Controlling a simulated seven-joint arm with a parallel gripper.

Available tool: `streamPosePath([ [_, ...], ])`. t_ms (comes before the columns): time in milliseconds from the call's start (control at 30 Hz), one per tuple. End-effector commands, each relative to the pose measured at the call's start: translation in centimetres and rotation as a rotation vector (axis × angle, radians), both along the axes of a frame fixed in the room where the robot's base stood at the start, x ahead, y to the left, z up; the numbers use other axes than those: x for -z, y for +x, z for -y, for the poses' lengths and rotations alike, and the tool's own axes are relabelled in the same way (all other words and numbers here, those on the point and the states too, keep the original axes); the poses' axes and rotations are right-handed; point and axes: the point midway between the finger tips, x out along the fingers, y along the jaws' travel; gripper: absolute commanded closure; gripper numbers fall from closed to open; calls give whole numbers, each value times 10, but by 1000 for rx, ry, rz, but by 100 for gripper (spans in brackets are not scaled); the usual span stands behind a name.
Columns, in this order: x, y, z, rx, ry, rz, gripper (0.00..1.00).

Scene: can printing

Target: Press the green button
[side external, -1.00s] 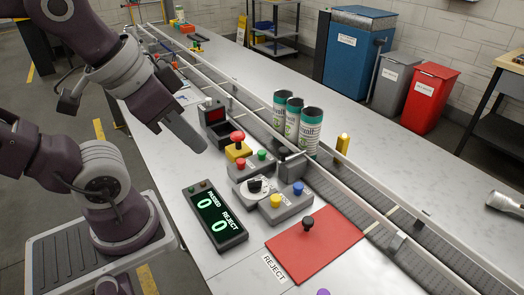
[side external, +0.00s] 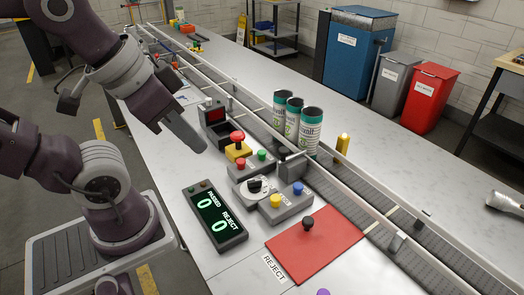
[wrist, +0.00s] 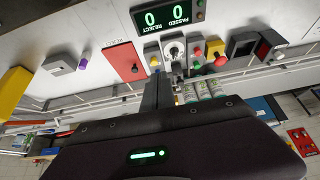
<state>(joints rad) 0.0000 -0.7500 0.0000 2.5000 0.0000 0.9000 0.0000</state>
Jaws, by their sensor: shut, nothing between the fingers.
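The green button (side external: 262,155) is a small round cap on a grey control box, beside a red button (side external: 240,162) on the same box. In the wrist view the green button (wrist: 196,65) shows small, near the red button (wrist: 197,52). My gripper (side external: 201,148) is shut and empty. It hangs in the air above and to the left of the control box, apart from the button. In the wrist view my gripper (wrist: 158,90) points toward the row of controls.
A yellow box with a red mushroom button (side external: 237,138) stands behind the green button. A grey box with yellow and blue buttons (side external: 287,205) is in front. Several cans (side external: 310,130) stand by the conveyor (side external: 345,190). A counter display (side external: 215,215) reads zeros.

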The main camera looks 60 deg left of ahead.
Motion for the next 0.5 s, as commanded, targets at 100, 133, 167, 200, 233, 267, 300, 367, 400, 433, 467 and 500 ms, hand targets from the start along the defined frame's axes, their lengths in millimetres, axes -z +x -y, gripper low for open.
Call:
streamPosePath([
  [100, 0, 3, -3, -4, 12, 5, 100],
  [133, -1, 6, -6, -8, 24, 12, 100],
  [167, -2, 11, -11, -15, 40, 21, 100],
  [200, -3, 20, -19, -23, 72, 37, 100],
  [233, -5, 28, -27, -28, 103, 53, 100],
  [267, -6, 37, -36, -34, 140, 71, 100],
  [300, -10, 50, -49, -38, 192, 99, 100],
  [367, -16, 72, -70, -34, 278, 144, 100],
  [400, -20, 87, -83, -24, 334, 174, 100],
  [433, -24, 98, -92, -14, 375, 196, 100],
  [467, -27, 110, -101, 4, 417, 219, 100],
  [500, -31, 126, -112, 33, 472, 248, 100],
])
